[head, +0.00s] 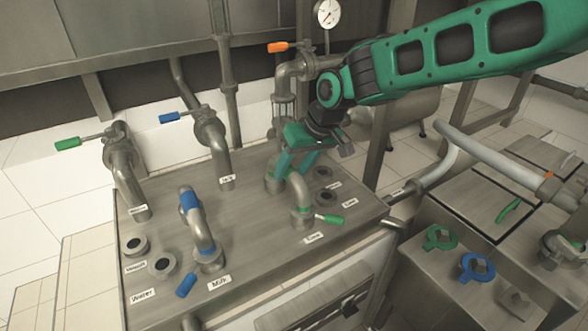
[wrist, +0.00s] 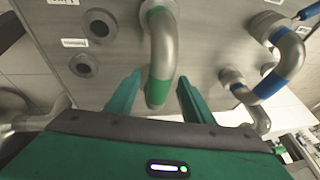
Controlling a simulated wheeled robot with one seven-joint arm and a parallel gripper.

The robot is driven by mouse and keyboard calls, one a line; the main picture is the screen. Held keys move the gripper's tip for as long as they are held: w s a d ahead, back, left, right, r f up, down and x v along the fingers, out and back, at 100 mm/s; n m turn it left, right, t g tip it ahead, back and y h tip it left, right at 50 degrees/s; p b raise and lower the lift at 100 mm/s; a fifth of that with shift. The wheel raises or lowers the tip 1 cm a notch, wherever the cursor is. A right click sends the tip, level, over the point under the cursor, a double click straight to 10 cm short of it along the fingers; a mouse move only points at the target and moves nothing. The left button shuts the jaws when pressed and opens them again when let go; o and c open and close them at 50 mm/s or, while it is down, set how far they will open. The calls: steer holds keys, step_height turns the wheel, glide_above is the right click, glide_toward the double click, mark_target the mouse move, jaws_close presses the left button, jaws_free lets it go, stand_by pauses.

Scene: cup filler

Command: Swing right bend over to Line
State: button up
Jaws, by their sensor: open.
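The right bend (head: 300,189) is a grey curved pipe with a green band on the raised panel's right half. In the wrist view the bend (wrist: 162,50) runs between my fingers, its green-banded end nearest my palm. My gripper (head: 296,160) is open; in the wrist view its green fingers (wrist: 158,98) stand one on each side of that end, with gaps visible. A green lever (head: 330,219) is at the bend's front foot. Two open ports, (head: 323,172) and (head: 326,198), lie right of the bend. Their small labels are too blurred to read surely.
The left bend (head: 205,231) with a blue band stands left on the same panel (head: 245,240). Upright pipes with coloured levers rise behind. A lower bench at right holds a green fitting (head: 439,237) and a blue fitting (head: 477,267).

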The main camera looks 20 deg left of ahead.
steer(key=shift+f, duration=0.25)
jaws_close()
steer(key=w+d+n+g, duration=0.2)
steer(key=w+n+g, duration=0.1)
steer(key=w+n, duration=0.3)
steer(key=shift+w+d+n, duration=0.3)
steer(key=shift+w+n, duration=0.05)
steer(key=shift+n, duration=0.55)
jaws_free()
